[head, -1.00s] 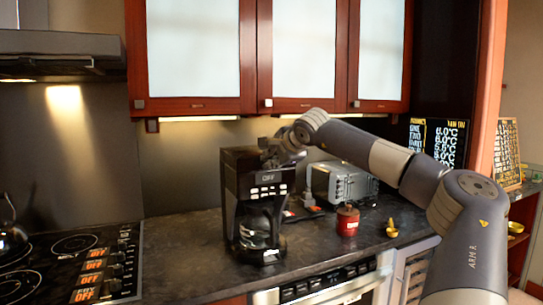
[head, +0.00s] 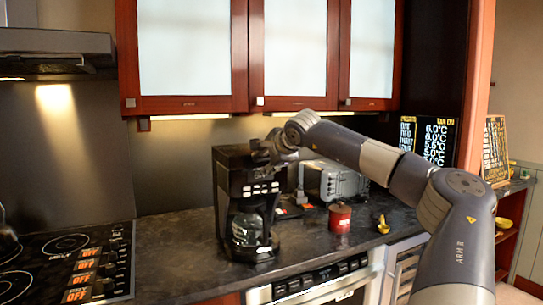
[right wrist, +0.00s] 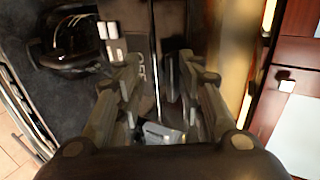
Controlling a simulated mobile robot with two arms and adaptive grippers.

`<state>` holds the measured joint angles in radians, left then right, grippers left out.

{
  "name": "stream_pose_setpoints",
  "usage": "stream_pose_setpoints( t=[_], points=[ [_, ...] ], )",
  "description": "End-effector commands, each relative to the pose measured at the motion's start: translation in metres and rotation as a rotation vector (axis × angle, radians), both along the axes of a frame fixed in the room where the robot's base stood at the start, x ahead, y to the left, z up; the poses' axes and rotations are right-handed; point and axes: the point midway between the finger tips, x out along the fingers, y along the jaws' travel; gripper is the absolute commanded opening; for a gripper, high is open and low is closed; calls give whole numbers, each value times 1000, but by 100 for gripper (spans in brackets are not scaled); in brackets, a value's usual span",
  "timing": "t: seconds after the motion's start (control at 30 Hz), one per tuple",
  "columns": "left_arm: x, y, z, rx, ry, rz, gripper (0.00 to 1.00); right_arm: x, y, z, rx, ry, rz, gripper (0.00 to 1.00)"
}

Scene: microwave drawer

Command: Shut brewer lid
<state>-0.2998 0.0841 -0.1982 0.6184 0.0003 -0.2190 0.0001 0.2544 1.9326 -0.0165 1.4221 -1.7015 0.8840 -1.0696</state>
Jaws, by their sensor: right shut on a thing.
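The black coffee brewer (head: 230,195) stands upright on the dark counter, with a glass carafe (head: 248,230) in its lower part. Its top (head: 232,152) looks level in the head view, and I see no raised lid there, though my gripper covers the right part. My right gripper (head: 262,152) is at the top right of the brewer. In the right wrist view my two fingers (right wrist: 160,72) stand on either side of the brewer's dark upper part, shut on it. Whether they grip the lid alone is hard to tell. My left gripper is out of view.
A grey toaster-like appliance (head: 333,180), a red canister (head: 340,217) and a small yellow object (head: 383,224) are right of the brewer. The stove (head: 75,262) is at left. Cabinets (head: 190,60) hang above. The counter (head: 175,255) left of the brewer is clear.

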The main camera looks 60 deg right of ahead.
Motion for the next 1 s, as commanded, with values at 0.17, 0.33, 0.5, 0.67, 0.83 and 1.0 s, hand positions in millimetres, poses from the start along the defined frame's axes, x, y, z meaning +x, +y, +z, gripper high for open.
stream_pose_setpoints(
  t=[0.17, 0.33, 0.5, 0.67, 0.83, 1.0],
  points=[
    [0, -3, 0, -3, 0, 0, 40, -11, 9, 2, 8, 8, 2, 28],
    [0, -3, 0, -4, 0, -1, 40, -29, 19, 17, 2, 3, 2, 28],
    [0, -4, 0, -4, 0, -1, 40, -51, 32, 33, -3, -2, 1, 28],
    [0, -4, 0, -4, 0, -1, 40, -72, 45, 47, -3, -4, 0, 28],
    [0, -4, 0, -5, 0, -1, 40, -87, 54, 56, -3, -3, 0, 28],
    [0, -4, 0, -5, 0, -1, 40, -93, 58, 60, -2, -3, 1, 28]
  ],
)
